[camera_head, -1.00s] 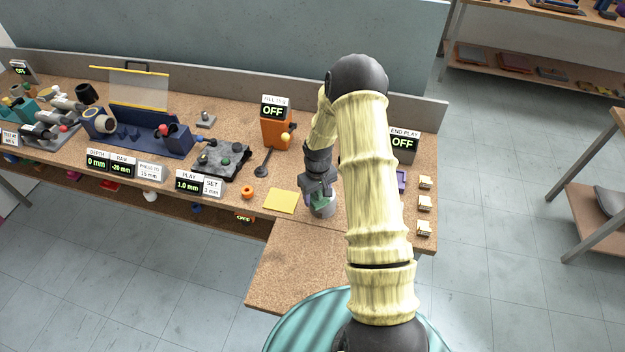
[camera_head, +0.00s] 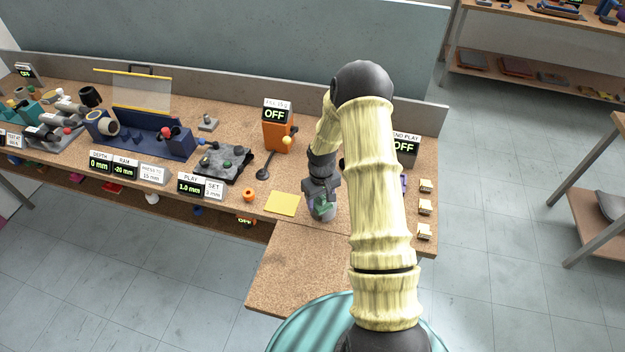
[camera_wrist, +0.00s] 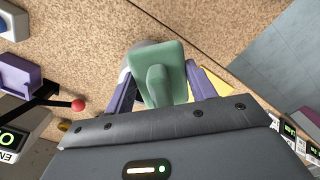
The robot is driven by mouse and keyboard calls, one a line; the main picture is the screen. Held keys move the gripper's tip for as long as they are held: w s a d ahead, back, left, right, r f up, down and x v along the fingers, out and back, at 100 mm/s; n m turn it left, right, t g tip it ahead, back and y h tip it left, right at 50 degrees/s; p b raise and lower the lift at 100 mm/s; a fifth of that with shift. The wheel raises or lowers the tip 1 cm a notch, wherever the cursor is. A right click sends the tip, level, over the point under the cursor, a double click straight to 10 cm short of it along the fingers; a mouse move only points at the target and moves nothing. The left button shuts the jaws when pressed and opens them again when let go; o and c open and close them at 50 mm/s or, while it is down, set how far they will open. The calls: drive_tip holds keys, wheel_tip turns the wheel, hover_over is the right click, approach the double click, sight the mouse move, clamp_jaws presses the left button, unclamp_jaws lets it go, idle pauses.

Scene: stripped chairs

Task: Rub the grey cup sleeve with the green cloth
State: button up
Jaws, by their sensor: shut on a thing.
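My gripper (camera_head: 320,193) points down at the front edge of the bench and is shut on the green cloth (camera_wrist: 157,70), a pad with a raised grip between the two purple fingers in the wrist view. The cloth also shows small in the head view (camera_head: 322,203). The grey cup sleeve (camera_head: 325,215) stands right under the cloth. Only part of its grey side and rim (camera_wrist: 135,58) shows beyond the cloth. The cloth seems to lie against the sleeve, but the contact itself is hidden.
An orange machine (camera_head: 277,134) reading OFF stands behind. The front bench extension (camera_head: 300,270) is clear.

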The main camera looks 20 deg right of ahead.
drive_tip(key=shift+w+a, duration=0.35)
drive_tip(key=shift+a, duration=0.25)
drive_tip(key=shift+w+a+r, duration=0.2)
drive_tip(key=shift+w+a, duration=0.05)
drive_tip(key=shift+w+r+p, duration=0.2)
drive_tip(key=shift+r+p, duration=0.25)
drive_tip(key=shift+r, duration=0.25)
drive_tip(key=shift+s+r+p, duration=0.15)
drive_tip(key=shift+r+p, duration=0.25)
drive_tip(key=shift+r, duration=0.25)
drive_tip(key=shift+s+r+p, duration=0.15)
drive_tip(key=shift+r+p, duration=0.2)
drive_tip(key=shift+r, duration=0.25)
drive_tip(key=shift+r+p, duration=1.25)
drive_tip(key=shift+r, duration=0.6)
